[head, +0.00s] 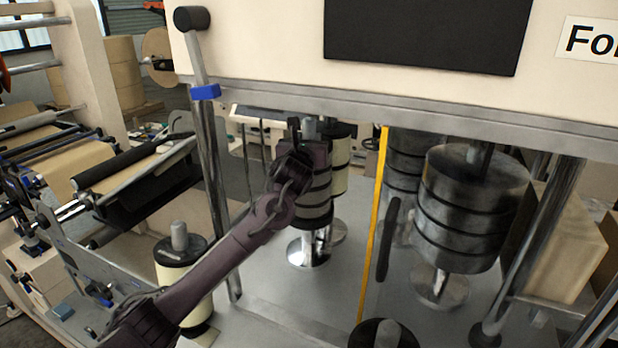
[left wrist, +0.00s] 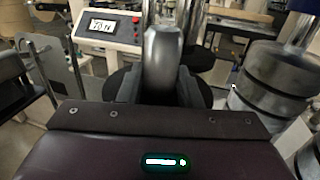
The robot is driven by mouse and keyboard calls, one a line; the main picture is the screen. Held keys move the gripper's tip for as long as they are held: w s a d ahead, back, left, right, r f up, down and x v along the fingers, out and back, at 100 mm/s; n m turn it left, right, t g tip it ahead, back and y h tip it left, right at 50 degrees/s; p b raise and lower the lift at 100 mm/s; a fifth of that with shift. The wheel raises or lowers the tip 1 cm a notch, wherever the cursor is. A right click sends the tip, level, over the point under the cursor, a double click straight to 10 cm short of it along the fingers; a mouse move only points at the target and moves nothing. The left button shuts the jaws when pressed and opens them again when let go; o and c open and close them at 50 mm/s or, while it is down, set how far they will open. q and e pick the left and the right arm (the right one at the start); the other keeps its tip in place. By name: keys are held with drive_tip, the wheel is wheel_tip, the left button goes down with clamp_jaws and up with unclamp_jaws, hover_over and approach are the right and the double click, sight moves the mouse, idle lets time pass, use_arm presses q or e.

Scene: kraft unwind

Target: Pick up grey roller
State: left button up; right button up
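My arm hides part of the roller. Another dark grey stacked roller (head: 470,205) stands to the right, and a grey stack also shows in the left wrist view (left wrist: 275,80). My right gripper is not in view.
A yellow strip (head: 371,225) rises between the two stacks. A cream roller (head: 180,262) stands at left beside a metal post (head: 210,165). The machine's panel (head: 400,105) overhangs the bed. A control box (left wrist: 108,28) shows in the left wrist view.

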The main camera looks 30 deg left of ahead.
use_arm(q)
clamp_jaws()
idle(0.9)
drive_tip(key=shift+r, duration=0.2)
